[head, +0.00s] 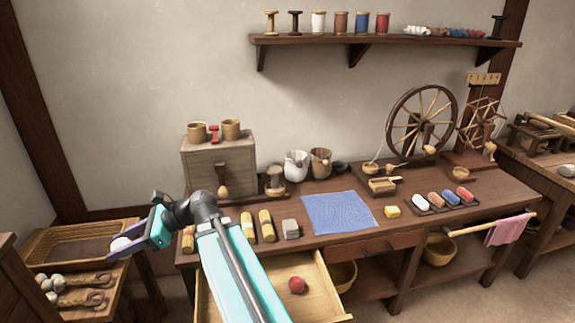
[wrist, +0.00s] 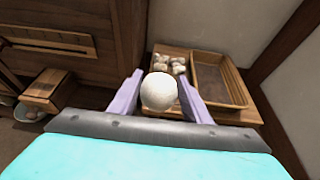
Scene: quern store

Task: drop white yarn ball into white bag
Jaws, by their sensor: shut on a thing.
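The white yarn ball (head: 121,243) is between the fingers of my gripper (head: 120,251) at the left in the head view. In the wrist view the ball (wrist: 158,92) sits between the two purple fingers of my gripper (wrist: 160,90), which are shut on it. A small white container that looks like the white bag (head: 297,166) stands upright at the back of the workbench, right of the wooden chest. Its inside is too small to make out. My gripper is well to the left of it.
A side table bears an empty-looking wooden tray (head: 75,243) and several pale balls (head: 48,286), under and beside my gripper. A wooden chest (head: 218,165) stands between gripper and bag. A brown pouch (head: 320,163) is right of the bag. An open drawer (head: 325,285) holds a red ball (head: 297,285).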

